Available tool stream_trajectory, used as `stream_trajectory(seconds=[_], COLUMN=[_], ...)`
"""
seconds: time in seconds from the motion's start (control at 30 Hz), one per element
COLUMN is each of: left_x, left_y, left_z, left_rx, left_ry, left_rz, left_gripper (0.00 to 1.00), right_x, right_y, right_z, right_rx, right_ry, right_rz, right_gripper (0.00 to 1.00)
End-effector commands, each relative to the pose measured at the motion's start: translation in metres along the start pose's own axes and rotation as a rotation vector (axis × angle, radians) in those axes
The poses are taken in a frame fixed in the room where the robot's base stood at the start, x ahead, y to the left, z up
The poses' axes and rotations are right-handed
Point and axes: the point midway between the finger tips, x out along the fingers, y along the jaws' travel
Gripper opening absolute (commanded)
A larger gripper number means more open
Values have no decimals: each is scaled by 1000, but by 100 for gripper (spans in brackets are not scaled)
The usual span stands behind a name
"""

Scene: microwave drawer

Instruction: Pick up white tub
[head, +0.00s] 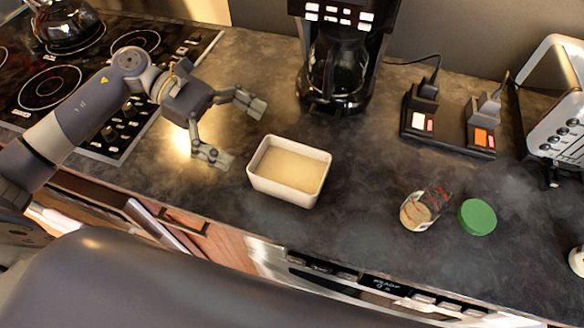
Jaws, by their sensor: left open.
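The white tub (287,192) is a rectangular open-topped container with rounded corners and a pale yellowish inside. It stands upright on the dark countertop, near the front edge and left of the picture's middle. My left gripper (238,132) is just left of the tub, with its two fingers spread wide and pointing toward it. Nothing is between the fingers, and there is a gap between them and the tub. My right gripper is not in the view.
A coffee maker (338,62) stands behind the tub. A stove (62,80) with a kettle (66,22) is at the left. To the right are a glass jar (417,212), a green lid (477,217), a charger dock (448,122) and a toaster (556,100). Counter around the tub is clear.

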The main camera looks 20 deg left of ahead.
Motion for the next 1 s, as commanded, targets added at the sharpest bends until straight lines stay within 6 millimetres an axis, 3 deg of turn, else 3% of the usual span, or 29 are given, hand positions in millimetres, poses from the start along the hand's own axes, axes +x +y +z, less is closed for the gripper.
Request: stream_trajectory(seconds=[0.2, 0.47, 0.73, 1.0], left_x=[35, 55, 91, 101], left_y=[-1, -2, -5, -4], left_z=[5, 6, 8, 3], left_rx=[0, -2, -3, -2], left_ry=[-5, -6, -7, -4], left_rz=[-4, -3, -2, -1], left_gripper=[100, 100, 100, 100], right_x=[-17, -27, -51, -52], right_y=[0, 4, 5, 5], right_z=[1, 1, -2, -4], right_rx=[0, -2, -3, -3], right_ry=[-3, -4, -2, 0], right_rz=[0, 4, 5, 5], right_gripper=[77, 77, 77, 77])
